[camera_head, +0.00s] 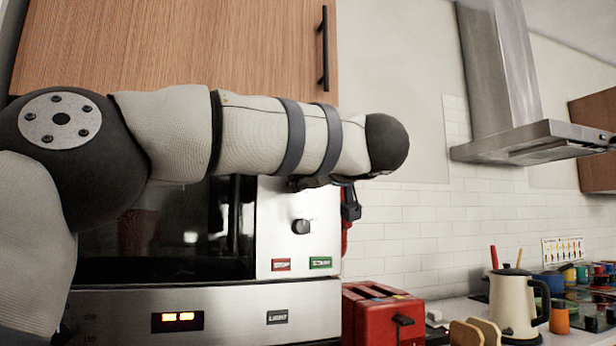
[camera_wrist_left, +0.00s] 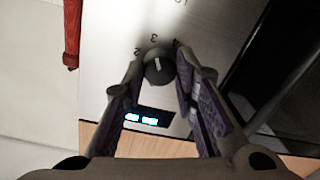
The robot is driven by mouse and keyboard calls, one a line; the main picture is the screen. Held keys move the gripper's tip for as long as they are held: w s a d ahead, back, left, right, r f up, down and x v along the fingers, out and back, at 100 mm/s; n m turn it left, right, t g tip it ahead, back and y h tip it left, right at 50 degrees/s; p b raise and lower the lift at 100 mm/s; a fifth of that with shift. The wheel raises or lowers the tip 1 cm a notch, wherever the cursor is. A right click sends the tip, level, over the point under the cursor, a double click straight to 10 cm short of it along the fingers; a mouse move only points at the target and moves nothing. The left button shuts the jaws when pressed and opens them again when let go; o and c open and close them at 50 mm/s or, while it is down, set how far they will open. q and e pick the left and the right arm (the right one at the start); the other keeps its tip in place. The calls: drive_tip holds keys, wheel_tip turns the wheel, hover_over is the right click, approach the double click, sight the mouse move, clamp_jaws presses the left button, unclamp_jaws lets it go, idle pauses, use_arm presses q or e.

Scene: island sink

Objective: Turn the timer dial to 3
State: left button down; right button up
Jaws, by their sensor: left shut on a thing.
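The timer dial (camera_wrist_left: 158,68) is a small dark round knob with a light mark. In the left wrist view the figures 2, 3 and 4 stand around its upper side, and the mark lines up roughly with the 3. My left gripper (camera_wrist_left: 160,66) is shut on the dial, one finger on each side. In the head view my left arm crosses in front of the microwave (camera_head: 210,300) and hides this dial and most of the gripper. A second dark knob (camera_head: 301,226) shows below the arm. My right gripper is not in view.
A red STOP button (camera_head: 281,265) and a green START button (camera_head: 320,262) sit below the second knob. A red toaster (camera_head: 375,315), a cream kettle (camera_head: 512,300) and several jars stand to the right. A wooden cabinet (camera_head: 180,45) is above.

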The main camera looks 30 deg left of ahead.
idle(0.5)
use_arm(q)
drive_tip(key=c, duration=1.3)
unclamp_jaws()
drive_tip(key=v, duration=1.2)
